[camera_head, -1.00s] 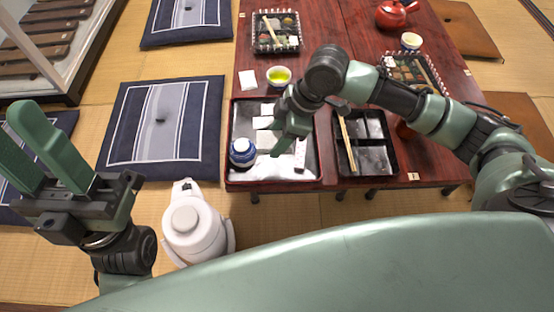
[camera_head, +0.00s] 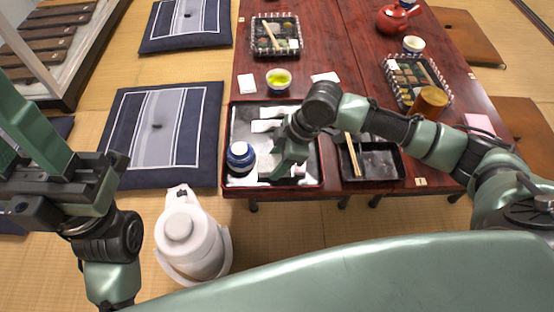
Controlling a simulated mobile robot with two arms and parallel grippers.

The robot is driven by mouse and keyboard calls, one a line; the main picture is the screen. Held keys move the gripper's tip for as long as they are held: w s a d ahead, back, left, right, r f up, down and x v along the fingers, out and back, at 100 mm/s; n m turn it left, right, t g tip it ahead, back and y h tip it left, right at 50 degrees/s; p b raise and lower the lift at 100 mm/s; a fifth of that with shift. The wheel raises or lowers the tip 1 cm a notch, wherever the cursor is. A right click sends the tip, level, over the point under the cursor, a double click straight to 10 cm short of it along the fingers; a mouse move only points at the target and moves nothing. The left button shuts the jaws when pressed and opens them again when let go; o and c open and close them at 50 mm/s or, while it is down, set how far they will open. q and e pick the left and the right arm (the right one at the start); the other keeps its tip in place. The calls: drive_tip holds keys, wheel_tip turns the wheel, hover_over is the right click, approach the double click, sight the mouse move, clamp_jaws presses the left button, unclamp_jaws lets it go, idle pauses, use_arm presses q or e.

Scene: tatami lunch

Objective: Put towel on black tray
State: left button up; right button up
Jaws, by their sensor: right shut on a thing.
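The large black tray (camera_head: 229,146) with a red rim lies at the near left of the low red table. My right gripper (camera_head: 284,168) points down over the right half of this tray, its fingers shut. A small white towel (camera_head: 300,170) shows beside the fingertips, mostly hidden by them; I cannot tell whether it is clear of the tray's floor. Other white folded pieces (camera_head: 264,126) lie in the tray farther back. My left gripper (camera_head: 20,100) is at the left edge, fingers spread, empty, away from the table.
A blue and white jar (camera_head: 241,156) stands in the tray's left part. A black divided tray (camera_head: 385,161) with chopsticks is to the right. A green tea cup (camera_head: 279,79) stands behind. A white pot (camera_head: 189,235) stands on the floor by the table's front.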

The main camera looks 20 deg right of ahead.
drive_tip(key=o, duration=1.2)
